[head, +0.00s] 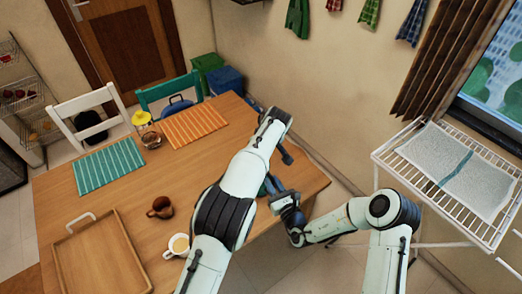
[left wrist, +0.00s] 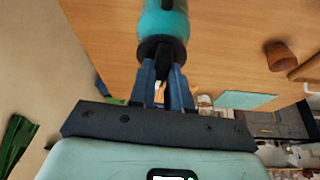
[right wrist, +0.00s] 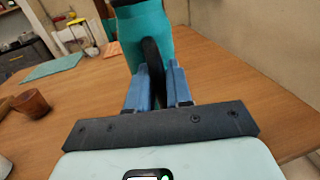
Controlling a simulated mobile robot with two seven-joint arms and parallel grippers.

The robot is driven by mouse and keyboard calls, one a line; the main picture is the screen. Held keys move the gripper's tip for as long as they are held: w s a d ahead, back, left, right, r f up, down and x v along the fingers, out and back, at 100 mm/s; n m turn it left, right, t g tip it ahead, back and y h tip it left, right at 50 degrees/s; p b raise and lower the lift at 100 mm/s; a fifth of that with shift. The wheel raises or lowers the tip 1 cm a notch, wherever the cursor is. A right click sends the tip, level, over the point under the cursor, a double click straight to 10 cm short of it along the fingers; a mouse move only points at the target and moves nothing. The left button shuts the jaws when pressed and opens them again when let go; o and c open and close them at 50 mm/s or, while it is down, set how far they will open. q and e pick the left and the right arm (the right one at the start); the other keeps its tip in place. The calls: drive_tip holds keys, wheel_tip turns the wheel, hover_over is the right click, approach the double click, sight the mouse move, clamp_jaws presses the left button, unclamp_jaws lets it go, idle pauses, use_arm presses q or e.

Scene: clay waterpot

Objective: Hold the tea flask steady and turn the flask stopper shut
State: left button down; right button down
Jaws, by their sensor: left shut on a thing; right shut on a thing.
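The tea flask (right wrist: 143,27) is teal with a black handle (right wrist: 152,57) and stands on the table in the right wrist view. In the head view my left arm hides most of it. My right gripper (right wrist: 158,78) is shut on the flask at its handle; it also shows in the head view (head: 283,201). In the left wrist view the flask (left wrist: 165,18) has a black flask stopper (left wrist: 160,48) at its end. My left gripper (left wrist: 164,72) is shut on the stopper. How far the stopper is turned cannot be seen.
The wooden table (head: 115,185) bears a tray (head: 100,255), a brown cup (head: 160,208), a pale cup (head: 177,245), a yellow-lidded glass pot (head: 143,122), and green and orange mats. A drying rack (head: 450,185) stands at the right.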

use_arm(q)
drive_tip(key=m+h, duration=0.1)
drive_tip(key=m, duration=0.3)
drive_tip(key=shift+a+h, duration=0.15)
drive_tip(key=shift+h, duration=0.25)
drive_tip(key=m, duration=0.2)
drive_tip(key=m+h, duration=0.1)
drive_tip(key=m, duration=0.1)
drive_tip(key=shift+a+m+h, duration=0.1)
drive_tip(key=shift+m+h, duration=0.2)
drive_tip(key=shift+m, duration=0.1)
drive_tip(key=m, duration=0.2)
drive_tip(key=m+h, duration=0.1)
drive_tip(key=m, duration=0.1)
drive_tip(key=shift+a+h, duration=0.1)
drive_tip(key=shift+h, duration=0.2)
drive_tip(key=shift+m+g+h, duration=0.5)
drive_tip(key=shift+m+g, duration=0.2)
drive_tip(key=shift+m, duration=1.3)
drive_tip(key=c, duration=1.1)
unclamp_jaws()
drive_tip(key=shift+o, duration=0.2)
drive_tip(key=v, duration=1.2)
